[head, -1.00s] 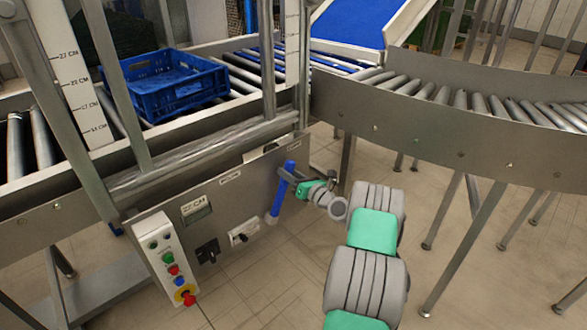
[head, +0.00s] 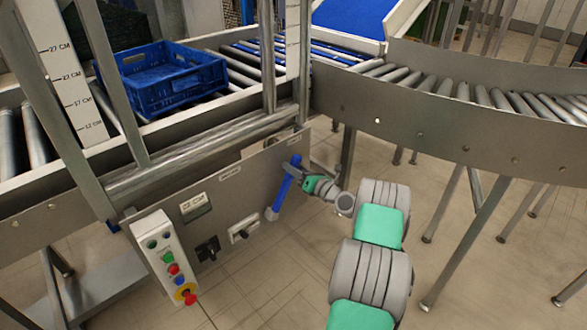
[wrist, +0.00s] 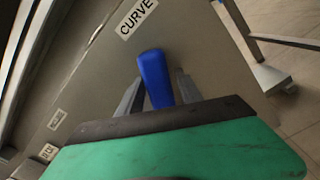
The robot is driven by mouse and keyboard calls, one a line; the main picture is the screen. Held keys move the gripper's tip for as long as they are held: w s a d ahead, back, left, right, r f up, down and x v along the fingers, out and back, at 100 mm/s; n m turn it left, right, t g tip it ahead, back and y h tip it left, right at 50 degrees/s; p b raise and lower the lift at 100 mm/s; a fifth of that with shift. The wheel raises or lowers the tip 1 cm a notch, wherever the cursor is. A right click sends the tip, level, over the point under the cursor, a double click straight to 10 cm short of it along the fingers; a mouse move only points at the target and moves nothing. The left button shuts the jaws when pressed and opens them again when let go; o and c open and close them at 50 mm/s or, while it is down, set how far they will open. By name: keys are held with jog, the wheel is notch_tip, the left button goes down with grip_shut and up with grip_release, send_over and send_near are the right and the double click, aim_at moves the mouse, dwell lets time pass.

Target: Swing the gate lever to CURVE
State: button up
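The gate lever (head: 281,192) is a blue handle on the grey front panel below the conveyor. In the head view it is tilted, its upper end leaning right. In the wrist view the blue lever (wrist: 154,78) stands between the two grey fingers of my gripper (wrist: 156,92), with its top near the CURVE label (wrist: 138,17). My gripper (head: 292,180) is at the lever's upper part in the head view. The fingers are on either side of the lever; whether both press on it is hard to see.
A blue crate (head: 140,100) sits on the rollers at the left. A button box (head: 166,256) and two black switches (head: 208,249) are left of the lever. The curved roller conveyor (head: 440,125) runs to the right on metal legs. The floor below is clear.

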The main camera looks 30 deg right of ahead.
jog(key=shift+o, duration=0.8)
jog(key=shift+s+d, duration=0.15)
jog(key=s+d+p, duration=0.1)
jog(key=s, duration=0.6)
jog(key=shift+s+d, duration=0.25)
jog(key=shift+s, duration=0.1)
